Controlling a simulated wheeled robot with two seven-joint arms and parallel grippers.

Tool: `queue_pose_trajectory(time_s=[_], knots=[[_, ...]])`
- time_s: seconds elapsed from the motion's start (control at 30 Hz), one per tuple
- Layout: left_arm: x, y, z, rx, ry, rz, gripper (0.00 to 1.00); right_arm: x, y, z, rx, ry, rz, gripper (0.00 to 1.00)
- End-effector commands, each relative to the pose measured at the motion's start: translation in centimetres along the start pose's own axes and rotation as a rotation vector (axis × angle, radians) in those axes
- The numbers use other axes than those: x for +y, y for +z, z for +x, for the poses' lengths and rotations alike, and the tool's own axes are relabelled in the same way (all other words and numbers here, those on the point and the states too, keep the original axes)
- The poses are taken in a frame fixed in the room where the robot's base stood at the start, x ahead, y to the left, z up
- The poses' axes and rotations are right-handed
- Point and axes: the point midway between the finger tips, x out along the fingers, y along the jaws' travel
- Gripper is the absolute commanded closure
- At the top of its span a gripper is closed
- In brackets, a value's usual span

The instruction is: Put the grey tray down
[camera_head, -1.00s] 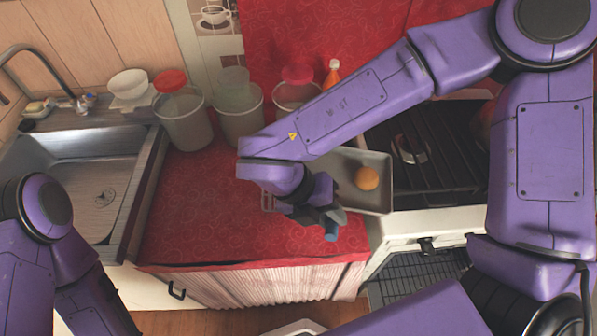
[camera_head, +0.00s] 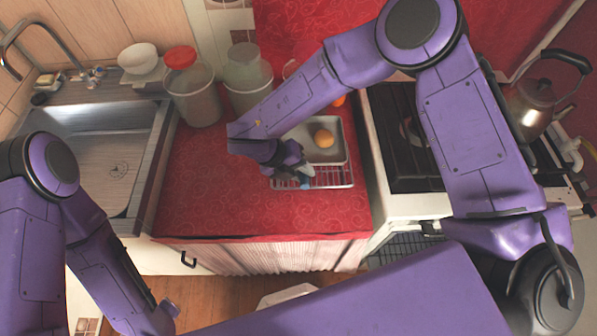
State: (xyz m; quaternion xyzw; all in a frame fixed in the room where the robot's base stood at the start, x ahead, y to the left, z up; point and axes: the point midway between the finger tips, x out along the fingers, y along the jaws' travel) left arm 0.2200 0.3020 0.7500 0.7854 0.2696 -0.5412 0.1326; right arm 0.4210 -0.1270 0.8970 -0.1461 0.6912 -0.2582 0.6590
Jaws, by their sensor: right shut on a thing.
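The grey tray (camera_head: 335,150) is a shallow rectangular pan with a round orange fruit (camera_head: 324,139) on it. It is over the red-covered counter, just left of the stove and behind a wire rack (camera_head: 335,180). My right gripper (camera_head: 303,180) is shut on the near left part of the tray; the fingers and wrist hide the grip. Whether the tray touches the counter or hangs just above it is hard to tell. My left arm is low at the left, with its gripper out of view.
Canisters stand at the back of the counter, including one with a red lid (camera_head: 195,95). The sink (camera_head: 110,165) is at left. The stove (camera_head: 405,140) is at right, with a kettle (camera_head: 532,105) beyond. The counter's front left (camera_head: 215,195) is clear.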

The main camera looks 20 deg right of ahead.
Motion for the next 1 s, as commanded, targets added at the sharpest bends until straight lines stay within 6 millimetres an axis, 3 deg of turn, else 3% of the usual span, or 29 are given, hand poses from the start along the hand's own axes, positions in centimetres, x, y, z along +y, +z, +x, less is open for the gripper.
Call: queue_pose_trajectory(time_s=[0.3, 0.53, 0.57, 0.6, 0.9, 1.0], knots=[[-0.1, -0.3, -0.8, 0.000, 0.000, 0.000, 0.58, 2.6, 0.8, 3.0, -0.003, 0.001, -0.001, 1.00], [-0.1, -0.3, -0.8, 0.000, 0.000, 0.000, 0.58, 2.7, 0.8, 3.2, -0.003, 0.001, 0.001, 1.00], [-0.1, -0.3, -0.8, 0.000, 0.000, 0.000, 0.58, 2.7, 0.8, 3.2, -0.002, 0.001, -0.001, 0.65], [-0.1, -0.3, -0.8, 0.000, 0.000, 0.000, 0.58, 2.7, 0.8, 3.2, -0.002, 0.001, -0.001, 0.52], [-0.1, -0.3, -0.7, 0.000, 0.000, 0.000, 0.58, 2.7, 0.8, 3.1, -0.002, 0.001, 0.000, 0.49], [0.0, -0.2, -0.4, 0.000, 0.000, 0.000, 0.58, 2.8, 0.8, 2.2, -0.003, 0.002, 0.002, 0.49]])
